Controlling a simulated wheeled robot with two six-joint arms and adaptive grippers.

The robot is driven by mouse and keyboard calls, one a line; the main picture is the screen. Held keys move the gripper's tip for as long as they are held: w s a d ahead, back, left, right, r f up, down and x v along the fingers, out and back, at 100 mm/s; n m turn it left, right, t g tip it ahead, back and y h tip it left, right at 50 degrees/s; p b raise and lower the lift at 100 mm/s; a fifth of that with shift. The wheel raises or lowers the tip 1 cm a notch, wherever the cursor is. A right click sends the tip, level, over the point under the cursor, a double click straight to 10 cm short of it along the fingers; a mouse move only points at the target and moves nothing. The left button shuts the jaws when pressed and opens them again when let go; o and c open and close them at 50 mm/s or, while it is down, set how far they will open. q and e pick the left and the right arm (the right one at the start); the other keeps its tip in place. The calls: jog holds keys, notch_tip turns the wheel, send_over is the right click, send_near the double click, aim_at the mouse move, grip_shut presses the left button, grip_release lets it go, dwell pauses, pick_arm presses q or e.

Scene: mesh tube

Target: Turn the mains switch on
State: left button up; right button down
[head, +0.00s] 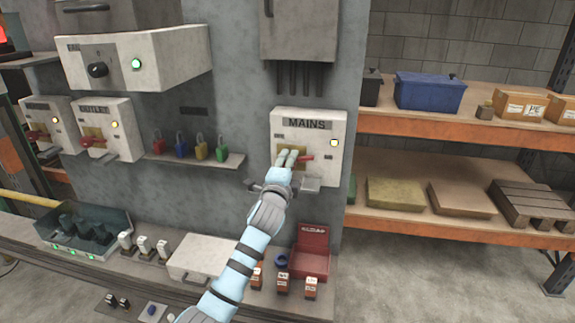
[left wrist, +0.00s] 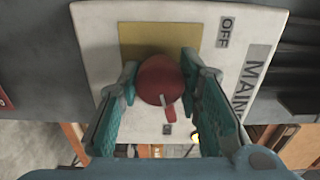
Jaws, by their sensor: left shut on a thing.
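The mains switch box (head: 325,170) is a pale panel on the grey column, labelled MAINS, with a yellow lamp (head: 334,143) lit on its right. Its red handle (head: 304,158) shows partly beside my left gripper (head: 288,158), which covers much of the yellow plate behind it. In the left wrist view the red round end of the handle (left wrist: 160,80) sits between the two fingers of my left gripper (left wrist: 160,90), which is shut on it. An OFF label (left wrist: 226,32) is on the panel near the handle. My right gripper is not in view.
A narrow shelf (head: 195,160) with several coloured padlocks is left of the box. The OUTLET box (head: 104,130) is further left. Below, the bench holds a red box (head: 309,255) and a pale case (head: 203,260). Storage racks (head: 450,133) stand at the right.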

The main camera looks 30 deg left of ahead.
pick_arm(q)
jog(key=shift+f+m, duration=0.1)
jog(key=shift+m, duration=1.2)
jog(key=o, duration=1.1)
jog(key=shift+o, duration=0.2)
jog(key=v, duration=1.2)
